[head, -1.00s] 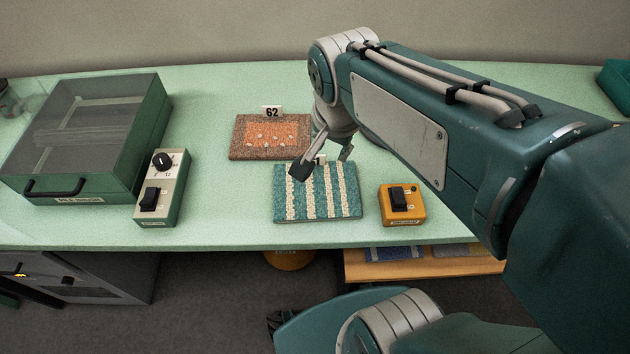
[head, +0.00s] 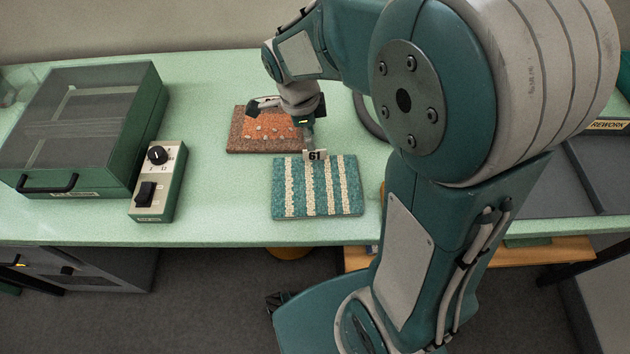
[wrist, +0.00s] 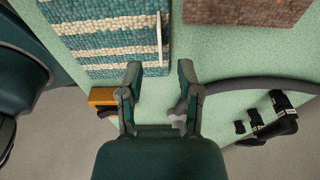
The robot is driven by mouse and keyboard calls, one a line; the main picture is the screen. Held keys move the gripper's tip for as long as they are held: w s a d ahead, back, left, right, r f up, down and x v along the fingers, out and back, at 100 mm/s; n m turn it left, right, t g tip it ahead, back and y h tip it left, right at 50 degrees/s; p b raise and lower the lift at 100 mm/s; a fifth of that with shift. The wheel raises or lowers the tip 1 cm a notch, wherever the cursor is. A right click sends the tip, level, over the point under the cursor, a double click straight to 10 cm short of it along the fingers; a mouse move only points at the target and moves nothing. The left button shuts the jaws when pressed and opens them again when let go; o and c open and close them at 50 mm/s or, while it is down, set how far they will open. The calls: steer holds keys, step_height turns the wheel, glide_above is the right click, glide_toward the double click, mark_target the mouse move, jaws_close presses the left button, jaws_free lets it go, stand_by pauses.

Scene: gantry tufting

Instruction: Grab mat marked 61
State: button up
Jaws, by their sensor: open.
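The mat marked 61 (head: 318,199) lies flat on the green table, teal with cream stripes. Its tag 61 (head: 315,155) stands at its back edge. In the wrist view the striped mat (wrist: 110,32) is at the top left, with the tag edge-on near its right end. My gripper (head: 282,112) is open and empty, above the table behind the mat. In the wrist view my fingertips (wrist: 160,70) are apart, close to the mat's tag side. The orange and brown mat (head: 245,135) lies behind, partly hidden by my gripper, and its number tag is hidden.
A green box with a clear lid (head: 75,128) and a control box with knob and switch (head: 158,182) stand at left. An orange switch box (wrist: 102,96) sits near the striped mat. A tray marked REWORK (head: 608,125) is at right.

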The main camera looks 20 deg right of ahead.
mark_target(314, 159)
steer(key=f, duration=0.4)
steer(key=d+f, duration=0.1)
steer(key=f, duration=0.1)
steer(key=shift+s+f, duration=0.1)
steer(key=shift+f, duration=0.15)
jaws_close()
